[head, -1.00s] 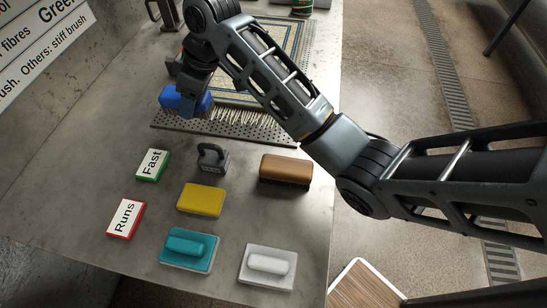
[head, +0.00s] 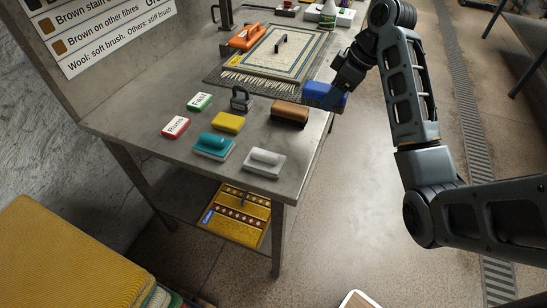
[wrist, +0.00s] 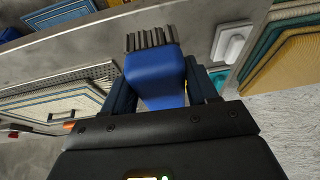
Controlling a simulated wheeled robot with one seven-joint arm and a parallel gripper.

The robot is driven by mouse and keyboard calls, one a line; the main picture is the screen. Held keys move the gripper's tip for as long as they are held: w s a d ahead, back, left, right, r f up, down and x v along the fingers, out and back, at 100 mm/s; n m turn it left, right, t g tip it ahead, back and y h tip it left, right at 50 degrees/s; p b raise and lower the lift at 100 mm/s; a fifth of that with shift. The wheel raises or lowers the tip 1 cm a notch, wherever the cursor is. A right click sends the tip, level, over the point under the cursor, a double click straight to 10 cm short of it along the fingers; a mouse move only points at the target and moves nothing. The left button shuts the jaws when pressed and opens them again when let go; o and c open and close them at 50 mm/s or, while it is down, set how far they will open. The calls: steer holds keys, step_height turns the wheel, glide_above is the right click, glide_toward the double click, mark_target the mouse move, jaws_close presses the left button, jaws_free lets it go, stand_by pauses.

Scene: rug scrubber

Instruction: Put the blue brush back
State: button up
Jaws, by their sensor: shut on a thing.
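On the table are a brown brush (head: 290,112), a white block with a handle (head: 265,162) and a teal block with a handle (head: 213,146).
A fringed rug (head: 272,52) lies on a perforated mat, with an orange brush (head: 246,36) beside it. A yellow sponge (head: 228,122), "Fast" (head: 199,101) and "Runs" (head: 175,127) cards and a dark weight (head: 241,98) stand nearer.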

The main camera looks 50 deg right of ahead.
steer(key=shift+s+a+f, duration=0.2)
steer(key=w+a+f+b, duration=0.4)
steer(key=w+a, duration=0.1)
steer(key=w+a+f+b, duration=0.1)
steer(key=w+a+f, duration=0.1)
steer(key=a, duration=0.1)
steer(key=shift+w+f+b, duration=0.25)
steer(key=shift+w+b, duration=0.05)
steer(key=shift+b, duration=0.1)
steer(key=shift+a+f, duration=0.1)
steer(key=shift+f, duration=1.95)
steer(key=shift+f, duration=0.15)
steer(key=o, duration=1)
steer(key=p+v, duration=0.5)
steer(key=v, duration=0.7)
